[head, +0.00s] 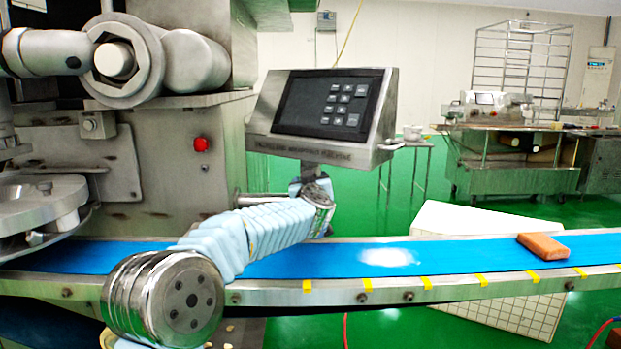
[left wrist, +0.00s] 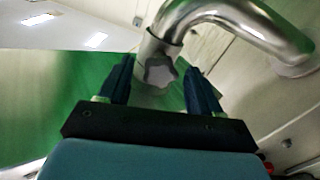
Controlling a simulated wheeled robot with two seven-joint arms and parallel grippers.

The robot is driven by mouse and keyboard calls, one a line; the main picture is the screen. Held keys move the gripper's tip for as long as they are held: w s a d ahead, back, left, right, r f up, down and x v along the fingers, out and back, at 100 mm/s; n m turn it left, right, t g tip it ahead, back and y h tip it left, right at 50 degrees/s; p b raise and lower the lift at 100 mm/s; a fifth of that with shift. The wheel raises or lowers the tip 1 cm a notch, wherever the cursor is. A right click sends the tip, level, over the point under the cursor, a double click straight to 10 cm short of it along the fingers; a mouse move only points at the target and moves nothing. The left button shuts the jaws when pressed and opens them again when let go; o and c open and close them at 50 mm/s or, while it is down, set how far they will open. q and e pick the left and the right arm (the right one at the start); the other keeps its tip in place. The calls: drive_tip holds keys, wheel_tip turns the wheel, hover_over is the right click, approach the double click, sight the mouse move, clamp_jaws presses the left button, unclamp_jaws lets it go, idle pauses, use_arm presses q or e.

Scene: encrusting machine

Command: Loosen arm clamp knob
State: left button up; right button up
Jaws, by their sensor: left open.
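The grey lobed arm clamp knob (left wrist: 160,72) sits on a collar on a curved steel pipe arm (left wrist: 232,22) in the left wrist view. My left gripper (left wrist: 160,65) is open, with one dark finger on each side of the knob. Gaps show between the fingers and the knob in this view, and I see no grip on it. In the head view my left arm reaches up to just below the control panel (head: 330,105). The knob and the left fingers cannot be made out there. My right gripper is not in view.
A blue conveyor belt (head: 460,258) runs across under my arm, with an orange-brown block (head: 543,246) on its right part. The steel machine body (head: 160,150) with a red button (head: 201,144) stands at left. A white crate (head: 455,220) is behind the belt.

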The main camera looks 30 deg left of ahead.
use_arm(q)
drive_tip(key=shift+x, duration=1)
drive_tip(key=shift+c, duration=0.3)
drive_tip(key=c, duration=1)
